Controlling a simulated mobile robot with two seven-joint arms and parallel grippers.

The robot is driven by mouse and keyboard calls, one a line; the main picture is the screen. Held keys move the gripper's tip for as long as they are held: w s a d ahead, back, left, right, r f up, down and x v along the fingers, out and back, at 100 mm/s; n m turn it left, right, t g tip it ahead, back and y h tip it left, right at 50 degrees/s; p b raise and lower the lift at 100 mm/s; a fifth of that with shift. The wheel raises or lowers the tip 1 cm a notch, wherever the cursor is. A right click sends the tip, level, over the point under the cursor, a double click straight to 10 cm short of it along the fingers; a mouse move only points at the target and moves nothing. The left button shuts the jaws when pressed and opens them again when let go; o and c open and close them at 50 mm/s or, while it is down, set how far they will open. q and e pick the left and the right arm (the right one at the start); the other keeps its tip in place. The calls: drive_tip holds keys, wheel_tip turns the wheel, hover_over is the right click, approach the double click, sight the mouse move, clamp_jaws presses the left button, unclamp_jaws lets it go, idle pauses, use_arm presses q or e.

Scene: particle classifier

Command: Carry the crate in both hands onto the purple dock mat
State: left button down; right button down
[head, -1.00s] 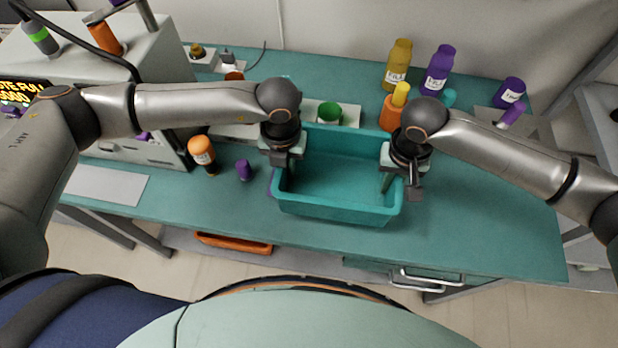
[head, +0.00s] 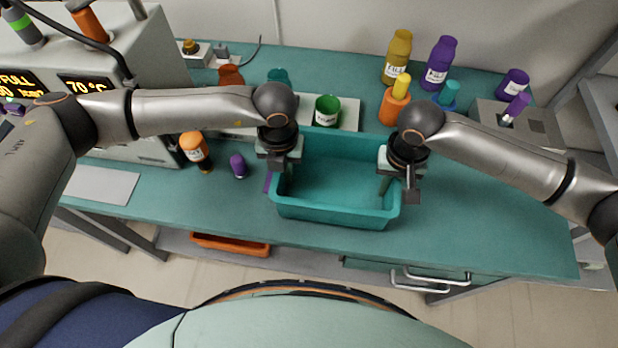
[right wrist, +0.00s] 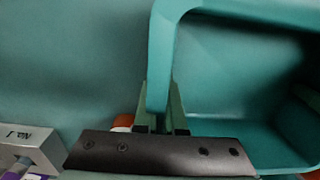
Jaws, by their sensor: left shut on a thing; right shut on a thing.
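The empty teal crate (head: 335,213) is upright between my two grippers, over the bench. My left gripper (head: 281,178) is shut on its left wall. My right gripper (head: 388,182) is shut on its right wall. In the right wrist view, the right fingers (right wrist: 160,105) sit on either side of the crate wall (right wrist: 160,50). A narrow purple strip, seemingly the dock mat (head: 268,182), shows just left of the crate; the rest is hidden. I cannot tell whether the crate touches the bench.
An orange-capped bottle (head: 195,148) and a small purple piece (head: 238,166) stand left of the crate. A green cup (head: 326,110) and several bottles stand behind it. The teal bench (head: 470,220) is clear at right front.

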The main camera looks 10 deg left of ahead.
use_arm(q)
drive_tip(key=shift+a+f+b, duration=0.1)
drive_tip(key=shift+f+b, duration=0.35)
drive_tip(key=shift+f, duration=0.2)
use_arm(e)
drive_tip(key=shift+d+f, duration=0.1)
drive_tip(key=shift+f, duration=0.55)
use_arm(q)
drive_tip(key=c, duration=1)
unclamp_jaws()
drive_tip(key=shift+r, duration=0.1)
use_arm(e)
drive_tip(key=c, duration=1)
unclamp_jaws()
drive_tip(key=shift+r, duration=0.1)
use_arm(q)
drive_tip(key=shift+r, duration=0.1)
wheel_tip(320, 180, up, 12)
drive_tip(key=shift+f, duration=0.2)
drive_tip(key=shift+r, duration=0.1)
use_arm(e)
drive_tip(key=shift+r, duration=0.25)
wheel_tip(320, 180, up, 12)
drive_tip(key=shift+f, duration=0.25)
